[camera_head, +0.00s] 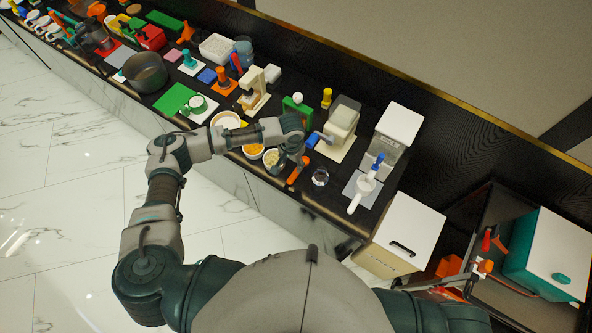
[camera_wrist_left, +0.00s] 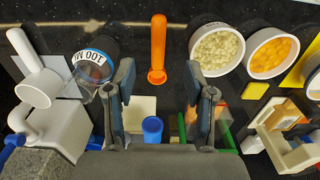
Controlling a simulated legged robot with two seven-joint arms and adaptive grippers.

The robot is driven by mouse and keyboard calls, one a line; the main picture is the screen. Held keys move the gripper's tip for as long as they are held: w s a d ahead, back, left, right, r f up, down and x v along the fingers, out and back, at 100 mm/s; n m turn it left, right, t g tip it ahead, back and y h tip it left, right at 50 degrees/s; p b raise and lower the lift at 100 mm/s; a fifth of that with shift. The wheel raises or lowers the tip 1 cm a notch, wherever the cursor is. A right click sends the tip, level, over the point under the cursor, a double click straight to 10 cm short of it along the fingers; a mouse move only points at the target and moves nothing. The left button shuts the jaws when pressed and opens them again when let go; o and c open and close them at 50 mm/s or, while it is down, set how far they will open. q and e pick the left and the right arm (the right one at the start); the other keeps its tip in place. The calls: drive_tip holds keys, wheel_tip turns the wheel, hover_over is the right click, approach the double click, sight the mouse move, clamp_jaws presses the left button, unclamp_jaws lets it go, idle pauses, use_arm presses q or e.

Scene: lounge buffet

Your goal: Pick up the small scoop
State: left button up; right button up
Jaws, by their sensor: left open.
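The small orange scoop (camera_head: 298,171) lies on the black counter near its front edge. In the left wrist view the scoop (camera_wrist_left: 157,45) stretches upright in the picture, its rounded end near the jaws. My left gripper (camera_head: 290,163) is over the counter beside the scoop. In the left wrist view its two fingers (camera_wrist_left: 159,82) stand wide apart, with the scoop's lower end between them in the picture and nothing gripped. Whether a finger touches the scoop, I cannot tell. My right gripper cannot be made out.
A bowl of pale bits (camera_wrist_left: 219,50) and a bowl of orange bits (camera_wrist_left: 271,52) stand right of the scoop in the wrist view. A clear measuring cup (camera_wrist_left: 90,68) and a white long-handled scoop (camera_wrist_left: 36,85) are to the left. A blue-topped item (camera_wrist_left: 152,128) shows between the fingers' bases.

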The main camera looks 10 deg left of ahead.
use_arm(q)
hover_over(293, 176)
drive_tip(key=f, duration=0.5)
drive_tip(key=shift+w+f, duration=0.2)
drive_tip(key=shift+w, duration=0.05)
drive_tip(key=f, duration=0.4)
drive_tip(key=shift+s+d+f+p, duration=0.1)
drive_tip(key=shift+s+p, duration=0.15)
drive_tip(key=shift+p, duration=0.05)
drive_tip(key=shift+a+f, duration=0.2)
drive_tip(key=shift+f, duration=0.3)
clamp_jaws()
